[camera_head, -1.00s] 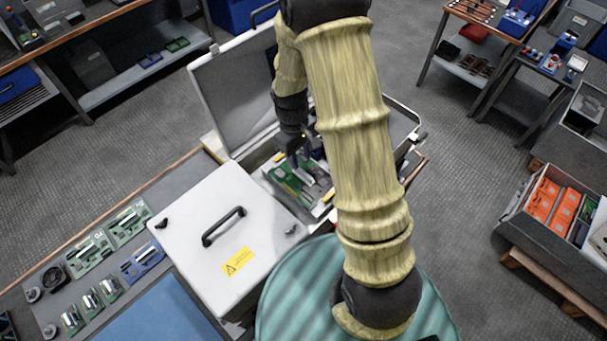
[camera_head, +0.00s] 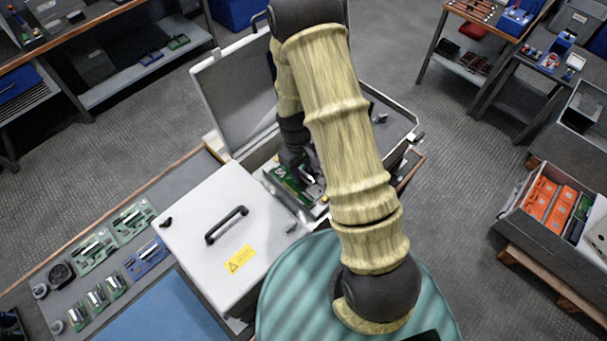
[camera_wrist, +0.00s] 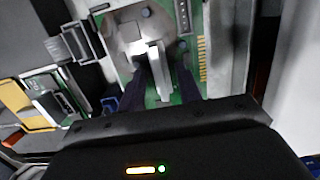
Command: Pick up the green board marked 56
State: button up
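A green board (camera_head: 283,184) lies inside the open grey case, with a white marking that I cannot fully read. My arm and gripper hide part of it. In the wrist view the green board (camera_wrist: 187,92) fills the middle, with grey metal parts and a row of gold contacts on it. My gripper (camera_wrist: 161,82) is open over the board, its dark fingers on either side of an upright light-grey part (camera_wrist: 154,72). I see gaps between that part and the fingers. In the head view my gripper (camera_head: 294,163) reaches down into the case.
The case's raised lid (camera_head: 232,95) stands behind. A white handled cover (camera_head: 222,235) is left of the board. Several green boards (camera_head: 133,218) and a blue board (camera_head: 147,257) lie on the left bench. A crate (camera_head: 517,220) with orange items stands right.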

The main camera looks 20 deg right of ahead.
aim_at(303, 172)
dwell(0.3)
grip_shut()
jog(key=shift+r, duration=0.1)
notch_tip(303, 172, up, 10)
jog(key=b, duration=0.3)
dwell(0.4)
dwell(0.4)
